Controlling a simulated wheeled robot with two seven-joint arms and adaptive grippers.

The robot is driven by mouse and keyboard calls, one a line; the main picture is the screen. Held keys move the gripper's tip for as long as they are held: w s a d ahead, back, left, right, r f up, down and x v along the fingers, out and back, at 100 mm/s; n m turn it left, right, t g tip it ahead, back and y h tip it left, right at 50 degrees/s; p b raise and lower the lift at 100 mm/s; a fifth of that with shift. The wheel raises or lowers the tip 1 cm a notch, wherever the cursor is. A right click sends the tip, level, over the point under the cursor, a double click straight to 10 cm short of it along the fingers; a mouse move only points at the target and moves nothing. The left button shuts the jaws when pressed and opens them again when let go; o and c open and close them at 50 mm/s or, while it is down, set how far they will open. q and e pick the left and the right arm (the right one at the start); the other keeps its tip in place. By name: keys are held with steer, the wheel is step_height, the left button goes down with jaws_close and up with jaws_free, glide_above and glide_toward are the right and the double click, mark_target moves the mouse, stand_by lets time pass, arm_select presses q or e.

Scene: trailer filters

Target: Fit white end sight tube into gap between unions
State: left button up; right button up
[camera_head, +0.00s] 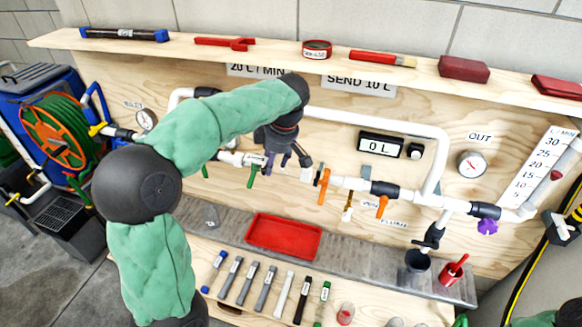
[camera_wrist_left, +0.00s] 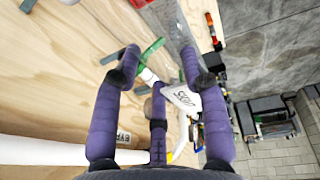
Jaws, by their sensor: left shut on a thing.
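My left gripper (camera_head: 286,163) is at the pipe run on the board, its purple fingers closed around the white end sight tube. In the left wrist view the fingers (camera_wrist_left: 160,100) surround a white piece lettered like "SIGHT", the sight tube (camera_wrist_left: 183,98). In the head view a white end (camera_head: 306,174) shows just right of the fingers, close to the orange-handled valve (camera_head: 322,178). A green-handled valve (camera_head: 253,175) is left of the fingers. The fingers hide most of the tube and the gap, so I cannot tell whether it is seated between the unions. My right gripper is not in view.
A red tray (camera_head: 283,237) sits empty below the pipes. Several short tools (camera_head: 250,283) lie on the bench in front of it. A blue-ended tube (camera_head: 124,34) lies on the upper shelf. The white bypass pipe (camera_head: 385,120) runs above the gripper.

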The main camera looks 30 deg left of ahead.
arm_select(q)
steer(key=w+a+f, duration=0.2)
steer(key=w+f, duration=0.7)
steer(key=w, duration=0.4)
steer(key=shift+w+f, duration=0.15)
steer(key=shift+f, duration=0.15)
steer(key=x, duration=0.2)
steer(key=b+x, duration=0.1)
steer(key=shift+d+f, duration=0.1)
steer(key=shift+d, duration=0.2)
jaws_close()
steer(key=shift+d+f, duration=0.1)
steer(key=shift+f, duration=0.05)
steer(key=o, duration=1.2)
jaws_free()
steer(key=shift+f, duration=0.15)
steer(key=shift+o, duration=0.2)
